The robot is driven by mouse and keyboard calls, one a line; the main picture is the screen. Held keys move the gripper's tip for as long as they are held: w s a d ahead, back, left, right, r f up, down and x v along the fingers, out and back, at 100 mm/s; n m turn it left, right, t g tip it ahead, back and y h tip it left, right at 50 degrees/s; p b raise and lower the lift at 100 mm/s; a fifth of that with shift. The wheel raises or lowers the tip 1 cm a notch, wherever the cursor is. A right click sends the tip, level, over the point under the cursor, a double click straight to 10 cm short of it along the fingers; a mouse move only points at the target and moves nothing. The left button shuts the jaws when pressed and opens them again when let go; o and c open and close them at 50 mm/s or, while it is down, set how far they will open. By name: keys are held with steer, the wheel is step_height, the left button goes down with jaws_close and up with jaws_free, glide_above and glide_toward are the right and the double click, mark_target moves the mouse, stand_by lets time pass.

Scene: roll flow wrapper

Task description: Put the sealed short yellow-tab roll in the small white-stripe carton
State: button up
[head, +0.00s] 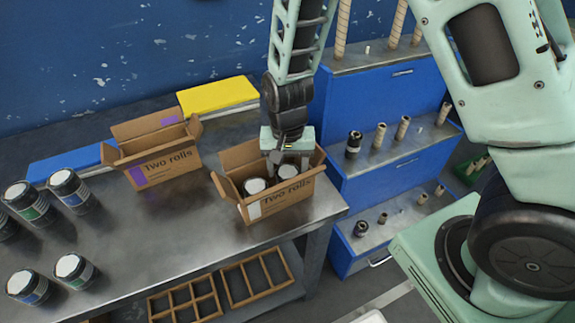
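The white-stripe carton (282,199), printed "Two rolls", stands open at the right end of the metal table. Two dark rolls with pale tops are inside it: a left roll (254,186) and a right roll (288,171). My gripper (289,163) points down into the carton, with its fingers at the right roll. Whether the fingers are closed on that roll or just apart from it is not clear. No yellow tab can be made out on either roll, and their lower parts are hidden by the carton walls.
A purple-stripe carton (166,172) stands open to the left. Several dark white-topped rolls (69,189) stand at the table's left. Yellow (217,95) and blue (72,162) blocks lie at the back. A blue stepped rack (387,80) holds cores at right; wooden dividers (186,301) lie below.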

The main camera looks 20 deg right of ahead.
mark_target(287, 173)
steer(key=shift+r, duration=0.15)
step_height(287, 173, up, 12)
steer(key=s+a+r+n, duration=0.2)
steer(key=s+n, duration=0.4)
steer(key=s, duration=0.4)
steer(key=s+a+r+n, duration=0.3)
steer(key=s+n, duration=0.3)
steer(key=s, duration=0.4)
steer(key=shift+a+n+y, duration=0.3)
steer(key=shift+a+n, duration=0.1)
steer(key=shift+a, duration=0.2)
